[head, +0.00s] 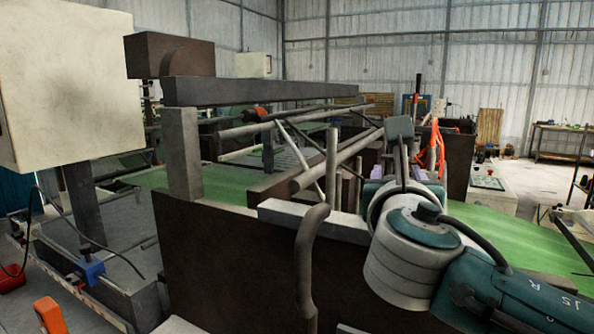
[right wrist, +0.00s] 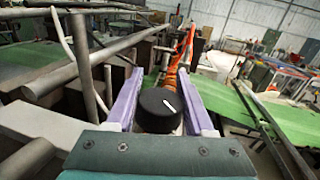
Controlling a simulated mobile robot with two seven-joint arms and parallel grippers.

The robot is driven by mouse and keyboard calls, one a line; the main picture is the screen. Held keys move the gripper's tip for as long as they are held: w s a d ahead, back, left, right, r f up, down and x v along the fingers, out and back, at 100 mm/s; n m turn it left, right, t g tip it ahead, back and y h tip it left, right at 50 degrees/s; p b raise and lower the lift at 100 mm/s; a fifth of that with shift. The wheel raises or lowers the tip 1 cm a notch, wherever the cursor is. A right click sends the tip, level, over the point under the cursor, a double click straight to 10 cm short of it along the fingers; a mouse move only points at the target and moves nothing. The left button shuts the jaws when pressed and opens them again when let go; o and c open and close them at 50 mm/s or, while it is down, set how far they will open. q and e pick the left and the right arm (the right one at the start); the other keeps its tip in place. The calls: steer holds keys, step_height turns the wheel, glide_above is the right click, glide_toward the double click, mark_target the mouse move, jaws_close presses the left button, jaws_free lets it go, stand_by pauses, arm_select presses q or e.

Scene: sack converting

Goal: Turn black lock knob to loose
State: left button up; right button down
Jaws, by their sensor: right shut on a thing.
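The black lock knob (right wrist: 160,111) is a round black cap with a short white slanted mark on its top. It sits in the middle of the right wrist view, between the two pale purple fingers of my right gripper (right wrist: 160,84). The fingers are shut on the knob, one on each side. In the head view the right arm reaches in from the right, and its teal and grey links hide the knob. My left gripper is not in either view.
A dark machine frame (head: 225,255) with grey bars and a bent pipe (head: 308,250) stands left of my right arm. Orange cables (right wrist: 181,60) hang just beyond the knob. A green belt (head: 520,235) lies to the right. A pale cabinet (head: 65,80) stands far left.

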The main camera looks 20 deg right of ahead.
steer(key=n+t+y+p, duration=0.1)
steer(key=n+y, duration=0.1)
steer(key=n+t+y+p, duration=0.1)
steer(key=y, duration=0.1)
steer(key=shift+w+a+r+n+t+y, duration=0.1)
steer(key=shift+w+a+n+t+y, duration=0.1)
steer(key=shift+a+n+t+y, duration=0.2)
steer(key=shift+s+a+n+g+y+b, duration=0.25)
steer(key=shift+a+n+g+y+b, duration=0.4)
steer(key=shift+n+g+y+b, duration=1.75)
steer(key=shift+s+a+n+g+y+b, duration=0.25)
steer(key=shift+a+n+g+y+b, duration=0.45)
steer(key=shift+n+y+b, duration=3.4)
steer(key=shift+s+a+n+g+y+b, duration=0.45)
steer(key=shift+n+g+y+b, duration=1.25)
steer(key=shift+y+b, duration=2.85)
steer(key=shift+w+a+n+y, duration=0.15)
steer(key=shift+a+n+y, duration=0.1)
steer(key=shift+n, duration=0.05)
